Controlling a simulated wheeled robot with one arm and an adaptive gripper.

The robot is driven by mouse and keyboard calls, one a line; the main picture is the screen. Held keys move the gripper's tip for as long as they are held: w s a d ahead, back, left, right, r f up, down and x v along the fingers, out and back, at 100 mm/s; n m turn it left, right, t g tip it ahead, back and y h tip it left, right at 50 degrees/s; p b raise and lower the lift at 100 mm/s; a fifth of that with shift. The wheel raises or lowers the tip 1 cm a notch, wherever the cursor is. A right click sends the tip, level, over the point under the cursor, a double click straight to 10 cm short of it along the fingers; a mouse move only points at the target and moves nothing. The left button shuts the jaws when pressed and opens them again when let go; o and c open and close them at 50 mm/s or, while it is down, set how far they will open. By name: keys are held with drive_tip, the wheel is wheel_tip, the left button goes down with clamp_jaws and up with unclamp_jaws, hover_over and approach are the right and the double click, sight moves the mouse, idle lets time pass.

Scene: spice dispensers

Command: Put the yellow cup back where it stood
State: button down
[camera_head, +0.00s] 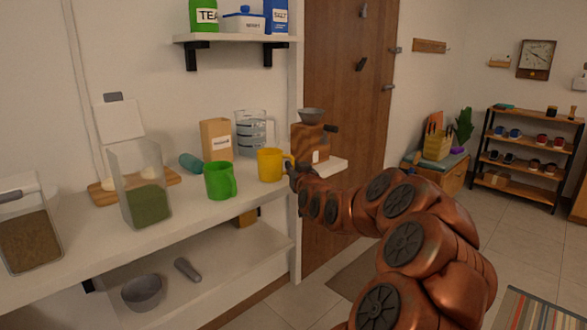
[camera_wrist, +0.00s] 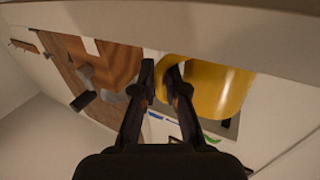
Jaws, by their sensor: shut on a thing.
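The yellow cup (camera_head: 269,166) is upright at the right part of the white counter (camera_head: 85,229), to the right of the green cup (camera_head: 219,181). Its base is at or just above the counter; I cannot tell whether it touches. My gripper (camera_head: 294,171) is at the cup's right side, shut on its handle. In the wrist view, the fingers of my gripper (camera_wrist: 161,77) close around the handle, and the body of the yellow cup (camera_wrist: 222,82) is right of them. The handle is partly hidden by the fingers.
Behind the cups stand a brown paper packet (camera_head: 216,140), a clear measuring jug (camera_head: 250,133) and a wooden grinder (camera_head: 310,143). A clear dispenser (camera_head: 145,190) with green contents is at the left. A wall shelf (camera_head: 225,38) hangs above. Bare counter lies in front of the cups.

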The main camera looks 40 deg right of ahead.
drive_tip(key=c, duration=1.2)
unclamp_jaws()
drive_tip(key=shift+r+p, duration=0.2)
drive_tip(key=shift+p, duration=0.1)
drive_tip(key=v, duration=1.2)
drive_tip(key=a+f+n+g+y, duration=0.2)
drive_tip(key=a+f+g+y, duration=0.2)
drive_tip(key=a+f, duration=0.6)
drive_tip(key=a+f+n+g+y, duration=0.2)
drive_tip(key=a+f+g+y, duration=0.3)
drive_tip(key=a, duration=0.8)
drive_tip(key=s+a+f+n+g, duration=0.2)
drive_tip(key=s+a+f+g, duration=0.35)
drive_tip(key=s+a, duration=0.65)
drive_tip(key=s+a+g, duration=0.2)
drive_tip(key=s, duration=0.6)
drive_tip(key=s+a+r+g, duration=0.1)
drive_tip(key=s+a+g, duration=0.1)
drive_tip(key=s, duration=0.6)
drive_tip(key=shift+g, duration=0.35)
